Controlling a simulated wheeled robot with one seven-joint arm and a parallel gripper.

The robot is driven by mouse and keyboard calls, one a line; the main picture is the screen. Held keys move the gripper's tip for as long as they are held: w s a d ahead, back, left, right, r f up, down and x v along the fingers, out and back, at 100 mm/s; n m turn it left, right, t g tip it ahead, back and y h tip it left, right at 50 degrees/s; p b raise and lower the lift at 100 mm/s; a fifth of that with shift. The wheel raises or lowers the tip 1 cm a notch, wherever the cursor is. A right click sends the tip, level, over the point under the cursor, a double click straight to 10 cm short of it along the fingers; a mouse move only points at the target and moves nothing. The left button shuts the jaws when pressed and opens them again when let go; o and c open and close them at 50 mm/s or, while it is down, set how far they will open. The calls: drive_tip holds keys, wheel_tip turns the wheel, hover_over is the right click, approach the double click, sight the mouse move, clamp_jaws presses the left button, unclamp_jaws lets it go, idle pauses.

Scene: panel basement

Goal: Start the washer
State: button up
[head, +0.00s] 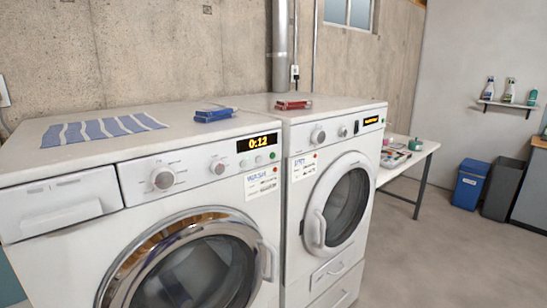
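A white front-loading machine (75,235) with a drawer at its upper left, which looks like the washer, stands at the left. Its round door (190,270) looks shut. Its panel has a large knob (163,178), a smaller knob (217,167) and a lit display (259,143) reading 0:12. Small buttons (258,159) sit below the display. A similar white machine (297,240) stands to its right, with its round door (340,205) shut and an orange-lit display (371,121) too small to read. Paper labels on both are hard to read. My gripper is not in view.
A striped cloth (100,130) and a blue item (213,115) lie on the left machine; a red item (293,105) lies on the right one. A white table (412,158) with small items stands beyond. A blue bin (471,184) stands far right. The floor at right is clear.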

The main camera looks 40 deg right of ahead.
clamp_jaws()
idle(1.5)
